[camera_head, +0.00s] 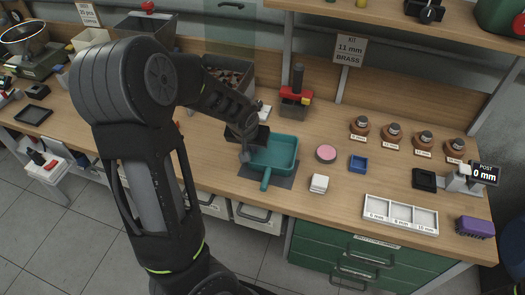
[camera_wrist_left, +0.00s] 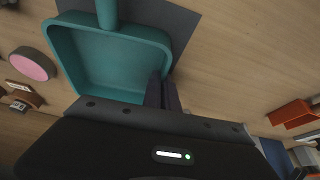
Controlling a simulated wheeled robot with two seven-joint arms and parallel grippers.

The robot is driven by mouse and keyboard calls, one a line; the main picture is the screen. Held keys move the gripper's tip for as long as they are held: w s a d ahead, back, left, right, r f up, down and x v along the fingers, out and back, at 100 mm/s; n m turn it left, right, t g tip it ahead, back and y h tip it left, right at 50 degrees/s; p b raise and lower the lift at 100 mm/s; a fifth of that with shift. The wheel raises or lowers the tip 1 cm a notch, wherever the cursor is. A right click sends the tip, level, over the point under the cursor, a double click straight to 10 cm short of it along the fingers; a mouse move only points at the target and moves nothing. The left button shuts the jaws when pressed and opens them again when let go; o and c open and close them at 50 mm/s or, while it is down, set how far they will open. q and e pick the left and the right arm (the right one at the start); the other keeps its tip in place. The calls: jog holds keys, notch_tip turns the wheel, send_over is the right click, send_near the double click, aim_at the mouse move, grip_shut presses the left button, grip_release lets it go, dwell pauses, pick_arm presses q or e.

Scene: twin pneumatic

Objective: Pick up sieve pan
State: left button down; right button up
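The sieve pan (camera_head: 272,152) is a teal, square, shallow pan with a short handle pointing to the front of the bench. It is at a dark mat (camera_head: 283,182) and looks level and empty. It also shows in the left wrist view (camera_wrist_left: 105,58), with its handle toward the top edge. My left gripper (camera_head: 246,152) is at the pan's left wall. In the left wrist view its two dark fingers (camera_wrist_left: 163,92) are close together, one on each side of the wall, and appear shut on it. Their tips are partly hard to see. My right gripper is not in view.
A pink disc (camera_head: 326,153), a blue tray (camera_head: 358,163) and white squares (camera_head: 319,183) lie right of the pan. A three-part white tray (camera_head: 400,214) is farther right. A grey bin (camera_head: 228,75) and a red-topped device (camera_head: 294,97) stand behind.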

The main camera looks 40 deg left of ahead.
pick_arm(q)
notch_tip(320, 180, up, 10)
jog(key=shift+b, duration=0.45)
dwell(0.4)
